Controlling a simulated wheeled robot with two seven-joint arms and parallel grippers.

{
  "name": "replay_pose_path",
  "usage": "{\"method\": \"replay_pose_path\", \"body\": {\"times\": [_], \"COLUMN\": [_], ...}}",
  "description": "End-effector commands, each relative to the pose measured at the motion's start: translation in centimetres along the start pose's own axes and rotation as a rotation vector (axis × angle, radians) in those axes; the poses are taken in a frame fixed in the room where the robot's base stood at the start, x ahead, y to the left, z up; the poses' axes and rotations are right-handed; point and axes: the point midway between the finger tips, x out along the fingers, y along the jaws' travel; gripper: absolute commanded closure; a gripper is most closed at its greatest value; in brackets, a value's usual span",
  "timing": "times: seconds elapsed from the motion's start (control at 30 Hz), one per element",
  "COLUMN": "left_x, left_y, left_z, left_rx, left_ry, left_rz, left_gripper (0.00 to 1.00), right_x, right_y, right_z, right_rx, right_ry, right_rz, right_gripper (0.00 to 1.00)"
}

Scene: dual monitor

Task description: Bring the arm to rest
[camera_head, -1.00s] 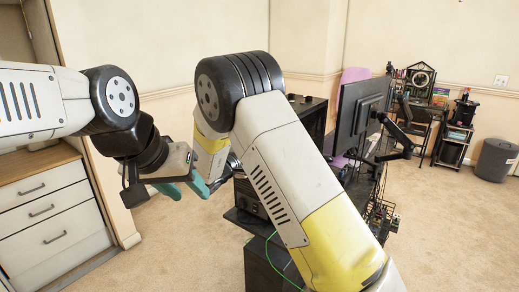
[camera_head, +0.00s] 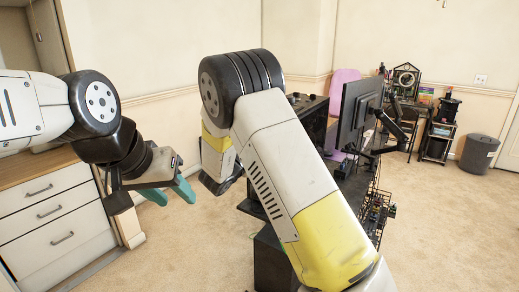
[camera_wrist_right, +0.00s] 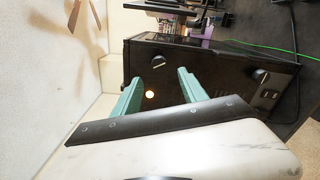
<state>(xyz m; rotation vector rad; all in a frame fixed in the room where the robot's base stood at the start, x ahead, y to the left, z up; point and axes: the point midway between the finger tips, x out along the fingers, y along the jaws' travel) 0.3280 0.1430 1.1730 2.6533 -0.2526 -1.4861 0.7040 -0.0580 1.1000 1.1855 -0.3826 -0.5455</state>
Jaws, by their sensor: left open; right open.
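My left arm comes in from the left, bent at a black joint. Its gripper (camera_head: 170,192) hangs in front of the drawers and wall, its teal fingers apart and empty. My right arm rises from the bottom right to a black ribbed elbow and folds down behind it, hiding its gripper in the head view. In the right wrist view my right gripper (camera_wrist_right: 158,92) has its two teal fingers well apart with nothing between them. Beyond them is a dark box-like unit with knobs (camera_wrist_right: 215,70).
A desk (camera_head: 352,185) with a dark monitor (camera_head: 358,110) on an arm stands beyond my right arm, a pink chair (camera_head: 343,85) behind it. White drawers (camera_head: 55,215) stand at left. A grey bin (camera_head: 479,152) is far right. Carpet (camera_head: 440,225) is clear at right.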

Motion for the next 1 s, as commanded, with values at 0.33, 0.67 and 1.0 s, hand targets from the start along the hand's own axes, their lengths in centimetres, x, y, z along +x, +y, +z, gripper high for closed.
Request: {"method": "replay_pose_path", "body": {"times": [0.33,0.67,1.0], "left_x": [0.0,0.0,0.0], "left_y": [0.0,0.0,0.0], "left_z": [0.0,0.0,0.0], "left_rx": [0.0,0.0,0.0], "left_ry": [0.0,0.0,0.0], "left_rz": [0.0,0.0,0.0], "left_gripper": [0.55,0.55,0.55], "right_x": [0.9,-0.8,-12.4], "right_y": [0.9,6.4,7.8], "right_z": [0.3,3.5,13.9], "right_rx": [0.128,0.864,1.283], "right_ry": [0.072,0.49,0.622], "right_rz": [-0.047,-0.437,-1.013], "right_gripper": [0.5,0.5,0.5]}}
